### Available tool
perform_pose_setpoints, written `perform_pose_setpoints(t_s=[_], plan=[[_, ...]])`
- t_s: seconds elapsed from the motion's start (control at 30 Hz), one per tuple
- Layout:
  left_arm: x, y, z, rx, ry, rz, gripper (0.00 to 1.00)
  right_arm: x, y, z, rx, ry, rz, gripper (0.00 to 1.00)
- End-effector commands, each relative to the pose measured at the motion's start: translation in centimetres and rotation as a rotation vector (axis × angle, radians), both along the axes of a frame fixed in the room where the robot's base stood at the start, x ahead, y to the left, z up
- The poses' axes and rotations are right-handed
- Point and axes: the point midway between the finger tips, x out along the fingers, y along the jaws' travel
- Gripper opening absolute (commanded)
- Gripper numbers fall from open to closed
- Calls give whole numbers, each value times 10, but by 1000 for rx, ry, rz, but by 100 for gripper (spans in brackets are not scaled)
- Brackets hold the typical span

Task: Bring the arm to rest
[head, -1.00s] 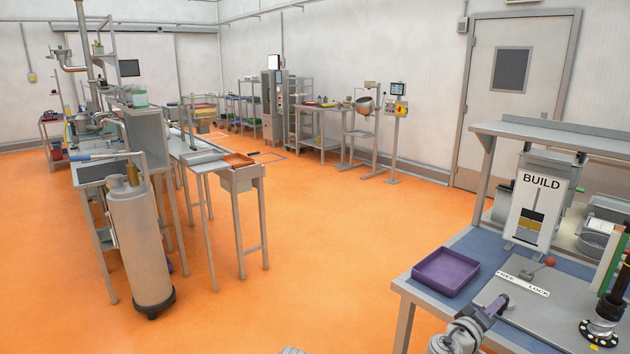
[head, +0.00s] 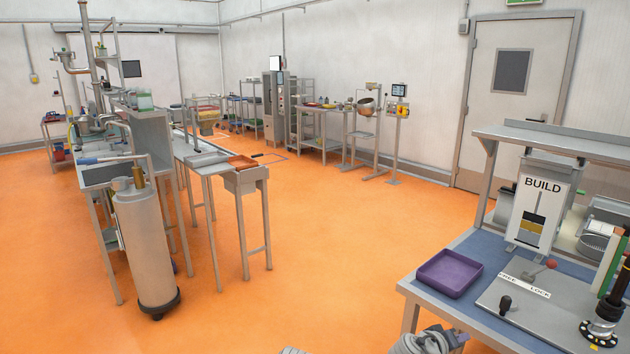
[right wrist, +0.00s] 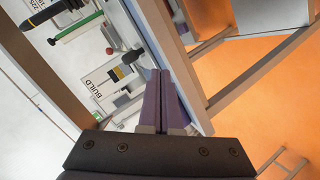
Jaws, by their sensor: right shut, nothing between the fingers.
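My right arm shows at the bottom edge of the head view, with its gripper (head: 460,336) low in front of the workbench and mostly cut off. In the right wrist view its two purple fingers (right wrist: 160,74) are together and hold nothing. The bench (head: 410,288) has a blue top. On it is a grey plate (head: 530,307) with a FREE/LOCK label, a red-knobbed lever and a black knob (head: 505,304). The gripper is apart from the plate. My left gripper is not in view.
A purple tray (head: 448,273) sits at the bench's left corner. A white BUILD unit (head: 540,208) and a black-handled post (head: 606,310) stand on the bench. Open orange floor (head: 330,240) lies left of it. A grey cylinder (head: 147,245) stands farther left.

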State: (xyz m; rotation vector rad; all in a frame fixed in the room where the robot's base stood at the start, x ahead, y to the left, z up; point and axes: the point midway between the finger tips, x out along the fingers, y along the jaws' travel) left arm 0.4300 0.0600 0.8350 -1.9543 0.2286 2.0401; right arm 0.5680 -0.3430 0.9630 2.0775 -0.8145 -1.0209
Motion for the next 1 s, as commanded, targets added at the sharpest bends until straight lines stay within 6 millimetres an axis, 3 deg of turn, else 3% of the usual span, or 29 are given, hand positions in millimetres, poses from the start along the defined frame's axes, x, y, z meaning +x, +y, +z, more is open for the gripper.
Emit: perform_pose_setpoints(t_s=[0.17,0.3,0.4,0.5,0.7,1.0], plan=[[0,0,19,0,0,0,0,-20,74,-35,239,167,11,0],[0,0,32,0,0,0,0,-57,157,-65,466,391,60,0],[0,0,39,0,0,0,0,-85,207,-76,587,539,107,0],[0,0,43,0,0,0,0,-109,244,-80,673,657,150,0],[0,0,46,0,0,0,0,-136,280,-81,755,780,201,0],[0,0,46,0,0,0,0,-138,283,-82,763,792,205,0]])
